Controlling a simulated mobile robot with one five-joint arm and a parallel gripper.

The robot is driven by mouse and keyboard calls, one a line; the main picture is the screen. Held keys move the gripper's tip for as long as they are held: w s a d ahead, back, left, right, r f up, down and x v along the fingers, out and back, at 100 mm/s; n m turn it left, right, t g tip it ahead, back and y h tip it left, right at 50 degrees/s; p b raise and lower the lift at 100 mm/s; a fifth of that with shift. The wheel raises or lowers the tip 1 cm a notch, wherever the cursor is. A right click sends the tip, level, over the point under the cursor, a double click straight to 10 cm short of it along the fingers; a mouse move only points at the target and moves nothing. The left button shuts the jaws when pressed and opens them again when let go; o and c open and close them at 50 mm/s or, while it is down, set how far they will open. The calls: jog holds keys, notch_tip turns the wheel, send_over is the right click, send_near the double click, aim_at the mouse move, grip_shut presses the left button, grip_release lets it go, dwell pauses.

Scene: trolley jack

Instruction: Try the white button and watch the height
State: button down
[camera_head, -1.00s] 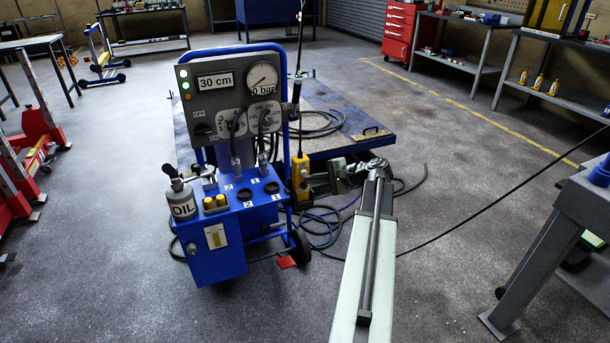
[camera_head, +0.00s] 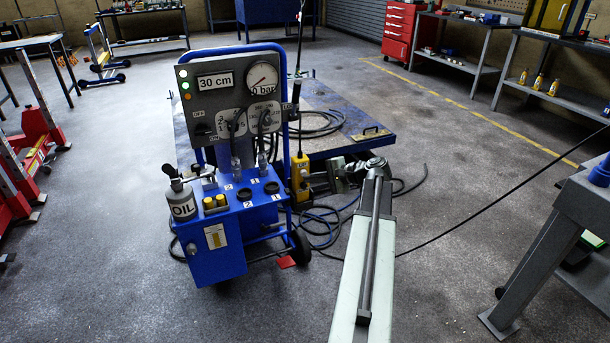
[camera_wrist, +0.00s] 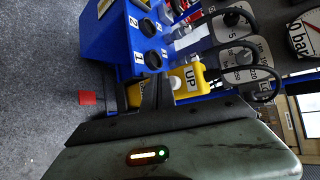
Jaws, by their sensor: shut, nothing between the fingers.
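The yellow control pendant (camera_head: 301,178) hangs at the right side of the blue hydraulic cart. In the wrist view the pendant (camera_wrist: 186,74) shows an "UP" label, and the white button (camera_wrist: 175,82) is on its face. The height display (camera_head: 215,81) reads 30 cm. The round pressure gauge (camera_head: 262,77) reads 0 bar. My gripper (camera_head: 335,178) is shut and empty, just right of the pendant, with a small gap seeming to lie between them in the head view.
The blue cart (camera_head: 217,262) carries an oil can (camera_head: 181,205) and black numbered knobs. A low blue lift platform (camera_head: 345,145) is behind it. Hoses (camera_head: 325,225) lie on the floor near the pendant. A grey bench (camera_head: 590,205) stands at the right.

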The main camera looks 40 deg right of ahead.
jog(key=shift+w+d, duration=0.25)
jog(key=shift+w, duration=0.45)
dwell(0.7)
jog(key=shift+s, duration=0.1)
dwell(1.8)
jog(key=shift+s+a, duration=0.35)
jog(key=shift+s, duration=0.5)
jog(key=s, duration=0.1)
jog(key=s+a, duration=0.1)
jog(key=s, duration=0.1)
jog(key=s+a, duration=0.1)
jog(key=shift+s, duration=0.35)
dwell(1.4)
